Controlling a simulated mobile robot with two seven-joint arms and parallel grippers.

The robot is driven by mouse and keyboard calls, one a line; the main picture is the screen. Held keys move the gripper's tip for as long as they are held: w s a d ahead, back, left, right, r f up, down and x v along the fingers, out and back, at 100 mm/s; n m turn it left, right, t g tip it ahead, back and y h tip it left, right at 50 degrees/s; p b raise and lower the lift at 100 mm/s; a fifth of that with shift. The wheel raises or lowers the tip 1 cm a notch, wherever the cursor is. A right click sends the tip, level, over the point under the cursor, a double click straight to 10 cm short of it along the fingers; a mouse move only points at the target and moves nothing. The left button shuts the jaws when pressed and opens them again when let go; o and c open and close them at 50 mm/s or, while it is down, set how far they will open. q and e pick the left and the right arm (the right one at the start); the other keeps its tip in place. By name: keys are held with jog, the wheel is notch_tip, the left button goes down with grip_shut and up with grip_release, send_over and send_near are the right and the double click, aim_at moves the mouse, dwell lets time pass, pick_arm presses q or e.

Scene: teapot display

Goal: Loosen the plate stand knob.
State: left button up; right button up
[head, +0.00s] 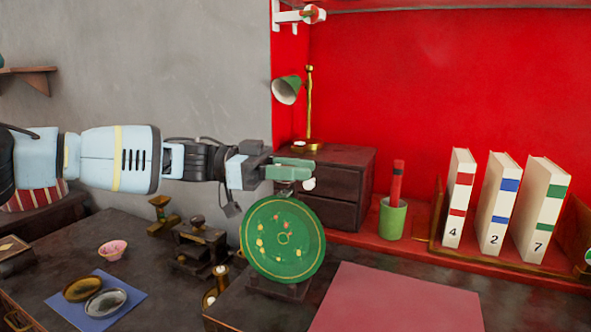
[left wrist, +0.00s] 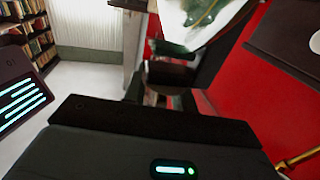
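A round green plate (head: 260,257) with a flower pattern stands upright on a dark plate stand (head: 278,290). A small white rounded piece (head: 308,184), perhaps the stand's knob, shows just above the plate's top edge. My left gripper (head: 292,170) reaches in from the left above the plate, with its green fingers beside and just above the white piece. The fingers look close together, but I cannot tell whether they touch or hold the piece. In the left wrist view, green and white shapes (left wrist: 195,25) show at the top, too cropped to identify. My right gripper is out of view.
A dark drawer cabinet (head: 345,165) with a brass lamp (head: 311,110) stands behind the gripper. A green cup (head: 392,218) and numbered books (head: 497,205) are to the right. Dark metal pieces (head: 200,245) stand left of the plate. A red mat (head: 400,298) lies clear at front right.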

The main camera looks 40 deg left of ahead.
pick_arm(q)
jog(key=c, duration=0.4)
grip_shut()
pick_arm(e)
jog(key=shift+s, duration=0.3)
